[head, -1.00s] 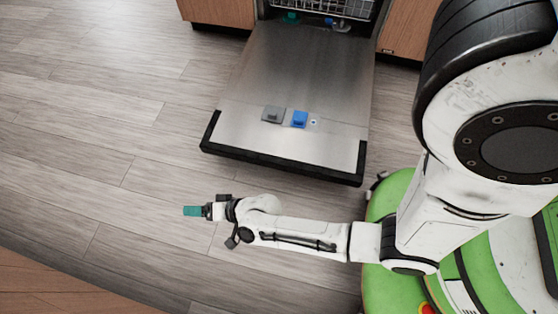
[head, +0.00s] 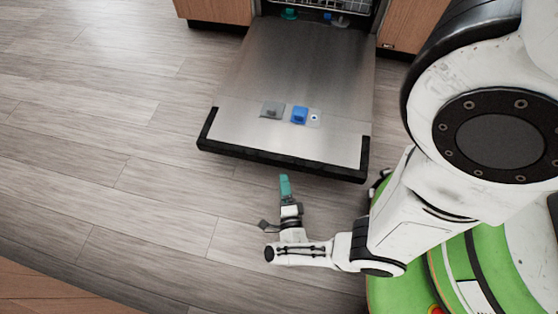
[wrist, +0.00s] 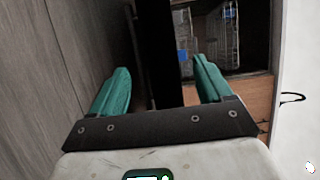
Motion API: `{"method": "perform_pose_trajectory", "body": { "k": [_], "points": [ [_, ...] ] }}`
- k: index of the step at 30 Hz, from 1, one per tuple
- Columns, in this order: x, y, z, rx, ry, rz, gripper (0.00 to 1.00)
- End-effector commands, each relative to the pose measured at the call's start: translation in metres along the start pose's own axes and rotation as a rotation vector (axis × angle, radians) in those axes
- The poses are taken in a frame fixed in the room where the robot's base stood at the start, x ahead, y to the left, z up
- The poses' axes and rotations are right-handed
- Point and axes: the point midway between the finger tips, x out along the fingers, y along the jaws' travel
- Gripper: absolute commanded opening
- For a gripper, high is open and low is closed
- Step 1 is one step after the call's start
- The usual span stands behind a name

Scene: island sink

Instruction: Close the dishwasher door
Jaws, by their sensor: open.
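The dishwasher door (head: 300,70) is folded down open, its inner steel face up, with a black edge (head: 280,160) along its near end. My gripper (head: 285,186) is in front of that edge, pointing toward it, apart from it in the picture. In the wrist view, my gripper's two teal fingers (wrist: 160,85) are spread apart with nothing between them. A dark band (wrist: 158,50), likely the door's edge, runs beyond the fingers. The dishwasher rack (head: 345,5) shows partly at the top of the head view.
Wooden cabinets (head: 212,10) flank the dishwasher. Grey wood floor (head: 100,120) is free to the left of the door. A wooden surface (head: 40,290) lies at the lower left. My base stands right of the door's near end.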

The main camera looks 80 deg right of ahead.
Motion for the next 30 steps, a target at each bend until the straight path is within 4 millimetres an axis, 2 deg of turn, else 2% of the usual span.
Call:
{"method": "perform_pose_trajectory", "body": {
  "k": [9,15,21,30],
  "points": [
    [0.056,0.0,0.001,0.001,0.0,-0.001,0.79],
    [0.085,0.0,0.002,0.002,-0.001,0.0,0.79],
    [0.098,0.0,0.002,0.001,-0.003,0.001,0.79],
    [0.099,0.0,0.002,0.0,-0.003,0.001,0.78]
  ]
}}
